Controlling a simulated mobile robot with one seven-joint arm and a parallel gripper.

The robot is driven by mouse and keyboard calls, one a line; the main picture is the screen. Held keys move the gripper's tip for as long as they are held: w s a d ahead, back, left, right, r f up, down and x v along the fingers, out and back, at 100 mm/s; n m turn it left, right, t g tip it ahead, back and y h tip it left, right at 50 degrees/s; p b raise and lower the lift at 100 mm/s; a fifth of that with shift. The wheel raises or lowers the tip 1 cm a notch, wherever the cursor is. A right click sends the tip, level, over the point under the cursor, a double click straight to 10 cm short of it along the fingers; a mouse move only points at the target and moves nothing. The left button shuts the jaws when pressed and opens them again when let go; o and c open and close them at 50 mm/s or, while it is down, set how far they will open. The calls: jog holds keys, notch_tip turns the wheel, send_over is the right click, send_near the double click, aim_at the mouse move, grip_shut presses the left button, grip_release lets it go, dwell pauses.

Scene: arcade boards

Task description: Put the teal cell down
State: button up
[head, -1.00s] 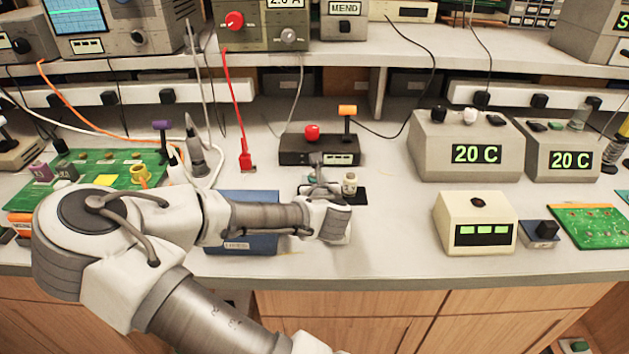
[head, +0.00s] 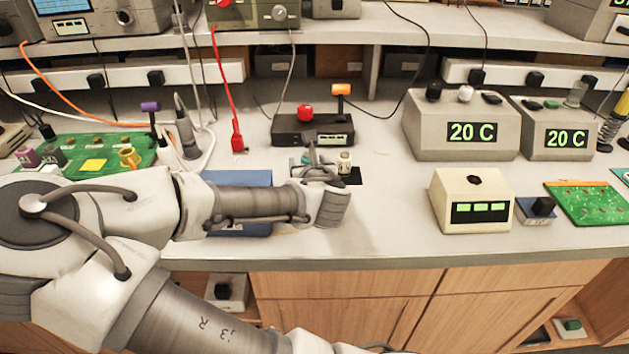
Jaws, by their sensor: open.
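A small teal thing, likely the teal cell (head: 306,159), shows just behind my gripper (head: 313,164), close to its fingers. Most of it is hidden, and I cannot tell whether it touches the bench. My gripper is open, low over the bench in front of a dark box. A small cream cell (head: 345,162) stands upright just right of the fingers, at a black pad (head: 353,178).
The dark box (head: 290,132) has a red knob and an orange-topped lever. A blue case (head: 238,178) lies under my forearm. A cream meter (head: 470,200) and grey 20 C units (head: 460,135) stand right. The bench between pad and meter is clear.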

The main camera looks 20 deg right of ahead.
jog(key=s+b, duration=0.1)
jog(key=b, duration=0.2)
jog(key=shift+s+a+f, duration=0.1)
jog(key=shift+s+f, duration=0.15)
jog(key=shift+s, duration=0.1)
jog(key=s+a+r+b, duration=0.1)
jog(key=b, duration=0.2)
jog(key=shift+s, duration=0.1)
jog(key=s+b, duration=0.1)
jog(key=b, duration=0.2)
jog(key=shift+s+d+r, duration=0.1)
jog(key=shift+s+r, duration=0.05)
jog(key=shift+s, duration=0.05)
jog(key=shift+r+b+v, duration=0.2)
jog(key=shift+b+v, duration=0.3)
jog(key=shift+v, duration=1.1)
jog(key=shift+d, duration=0.1)
